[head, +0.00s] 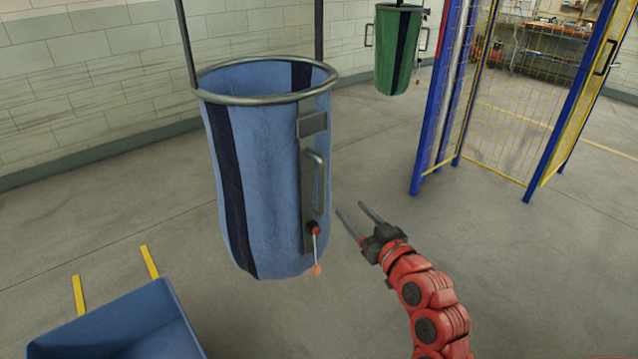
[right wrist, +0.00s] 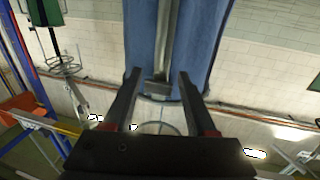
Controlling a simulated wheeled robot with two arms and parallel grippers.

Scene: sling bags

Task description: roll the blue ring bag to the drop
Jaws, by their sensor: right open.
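The blue ring bag (head: 270,190) hangs upright from two dark straps, with a grey metal ring around its open top. A grey plate with a handle (head: 317,182) runs down its right side, and a small lever with a red knob and orange end (head: 316,245) hangs low on that plate. My right gripper (head: 352,209) is open and empty, just right of the bag, fingers pointing towards the handle side. In the right wrist view the blue bag (right wrist: 211,35) and its plate fill the space ahead of the open fingers (right wrist: 159,74). My left gripper is not in view.
A blue bin (head: 100,330) stands at the lower left, with two yellow floor strips (head: 150,262) behind it. A green bag (head: 397,50) hangs farther back. A blue-and-yellow mesh fence (head: 510,110) stands at the right. The floor between is clear.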

